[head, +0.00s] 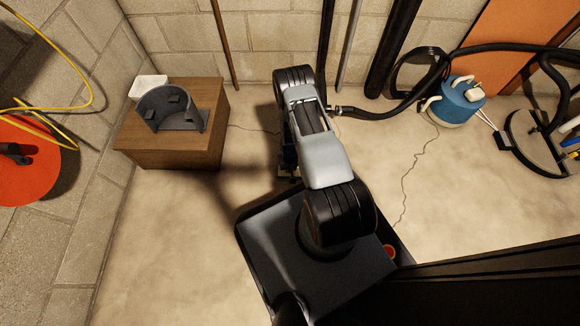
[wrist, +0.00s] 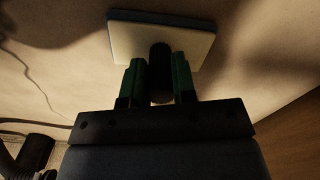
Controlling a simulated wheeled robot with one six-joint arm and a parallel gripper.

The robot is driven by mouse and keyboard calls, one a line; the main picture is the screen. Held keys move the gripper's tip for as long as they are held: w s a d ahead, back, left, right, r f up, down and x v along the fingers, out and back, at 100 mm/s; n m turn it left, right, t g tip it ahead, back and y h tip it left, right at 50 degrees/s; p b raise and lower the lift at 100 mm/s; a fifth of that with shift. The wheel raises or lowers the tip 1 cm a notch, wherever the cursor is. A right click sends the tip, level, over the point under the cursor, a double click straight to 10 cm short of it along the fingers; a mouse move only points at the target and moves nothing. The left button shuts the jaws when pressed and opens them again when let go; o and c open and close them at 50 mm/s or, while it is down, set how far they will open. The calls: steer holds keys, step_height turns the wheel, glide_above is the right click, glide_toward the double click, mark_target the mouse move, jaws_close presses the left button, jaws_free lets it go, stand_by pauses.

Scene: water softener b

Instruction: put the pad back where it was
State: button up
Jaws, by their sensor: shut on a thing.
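The pad (wrist: 195,40) is a flat, cream-coloured square with a blue layer along its far edge and a black knob-like handle (wrist: 161,70). In the wrist view it lies just beyond my fingertips. My gripper (wrist: 160,72) has green-lined fingers shut on the black handle, one on each side. In the head view my gripper (head: 288,160) is mostly hidden under my arm. Only a small pale bit there may be the pad. Whether the pad touches the floor cannot be told.
A wooden box (head: 172,158) at the left carries a grey curved holder (head: 170,108) and a white container (head: 148,87). A blue tank (head: 458,101) with hoses stands at the right. Thin cords lie on the floor. The floor between box and arm is clear.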

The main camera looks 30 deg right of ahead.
steer(key=o, duration=0.9)
steer(key=w+a+r+p, duration=0.1)
steer(key=r+p, duration=0.1)
steer(key=r, duration=1.1)
steer(key=w+a+r+n+t+p, duration=0.1)
steer(key=r+p, duration=0.1)
steer(key=r, duration=1.2)
steer(key=w+a+r+p, duration=0.2)
steer(key=r, duration=1.1)
steer(key=s+a+r+n+t, duration=0.1)
steer(key=s+a+r, duration=0.3)
steer(key=s+r, duration=0.9)
step_height(320, 180, up, 4)
steer(key=shift+s+f+t, duration=0.1)
steer(key=shift+s+t, duration=0.2)
steer(key=shift+s, duration=0.05)
